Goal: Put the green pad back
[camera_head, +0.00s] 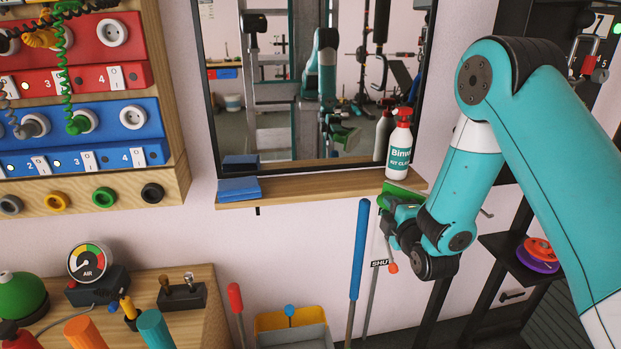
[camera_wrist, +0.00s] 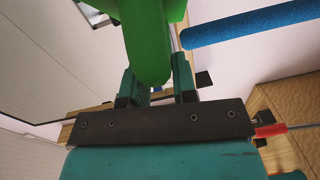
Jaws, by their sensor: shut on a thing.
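The green pad (camera_head: 402,188) is at the right end of the wooden shelf under the mirror, held by my gripper (camera_head: 392,208). In the wrist view the green pad (camera_wrist: 147,35) stands between the two teal fingers of my gripper (camera_wrist: 157,88), which are shut on it. Its far part runs out of the top of that view. In the head view my wrist hides part of it, and I cannot tell whether it touches the shelf.
The shelf (camera_head: 300,187) carries a folded blue cloth (camera_head: 239,189) at its left and a white spray bottle (camera_head: 400,148) with a red head at its right. A blue pole (camera_head: 359,250) stands below. The mirror (camera_head: 285,110) is behind. The shelf's middle is clear.

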